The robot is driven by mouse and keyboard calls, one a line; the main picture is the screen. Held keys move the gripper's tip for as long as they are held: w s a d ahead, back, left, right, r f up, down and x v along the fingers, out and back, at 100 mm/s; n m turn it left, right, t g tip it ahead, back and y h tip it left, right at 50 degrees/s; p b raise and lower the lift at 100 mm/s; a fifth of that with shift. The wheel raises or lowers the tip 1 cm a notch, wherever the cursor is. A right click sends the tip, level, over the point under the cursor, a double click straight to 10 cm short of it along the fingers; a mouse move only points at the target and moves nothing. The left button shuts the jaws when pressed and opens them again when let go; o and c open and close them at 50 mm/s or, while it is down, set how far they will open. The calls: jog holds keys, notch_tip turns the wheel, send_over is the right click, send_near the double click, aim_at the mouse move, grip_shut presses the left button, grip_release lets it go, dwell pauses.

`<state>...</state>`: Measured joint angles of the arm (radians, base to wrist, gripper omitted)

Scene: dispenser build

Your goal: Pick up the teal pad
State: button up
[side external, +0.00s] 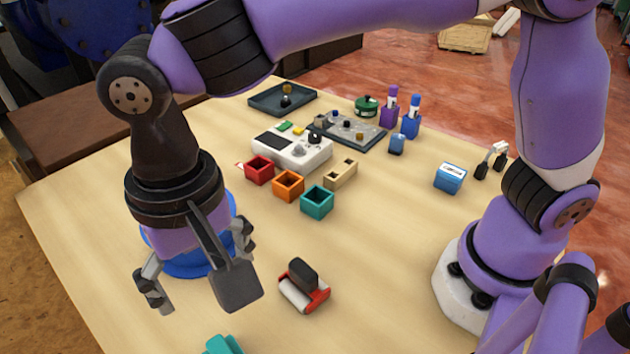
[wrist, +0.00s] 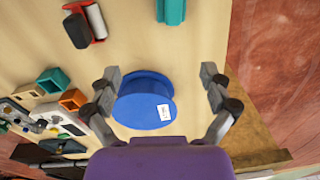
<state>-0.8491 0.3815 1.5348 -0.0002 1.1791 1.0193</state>
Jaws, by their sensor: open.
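A teal piece (side external: 222,345) lies at the bottom edge of the side view, partly cut off. It also shows at the top edge of the wrist view (wrist: 171,10), cut off there too, beyond my fingertips. An open teal box (side external: 317,202) stands mid-table and shows at the left of the wrist view (wrist: 53,80). I cannot tell for sure which is the pad; the cut-off piece's full shape is hidden. My gripper (side external: 200,278) is open and empty above the table. In the wrist view its fingers (wrist: 160,72) appear either side of a blue round object (wrist: 145,100).
A red-and-white roller-like item with a dark top (side external: 303,287) lies right of my gripper. Red (side external: 259,169) and orange (side external: 288,185) boxes, a white device (side external: 291,148) and a grey tray (side external: 347,131) stand farther back. Bare table lies around the roller-like item.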

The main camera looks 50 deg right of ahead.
aim_at(218, 347)
jog(key=a, duration=0.1)
jog(key=s+a+f, duration=0.1)
jog(key=a+f, duration=0.1)
jog(key=shift+s, duration=0.3)
notch_tip(218, 347, down, 5)
jog(key=shift+r, duration=0.1)
notch_tip(218, 347, down, 6)
jog(key=shift+s+d+r, duration=0.1)
jog(key=shift+d+r, duration=0.05)
jog(key=shift+r, duration=0.1)
jog(key=c, duration=1.2)
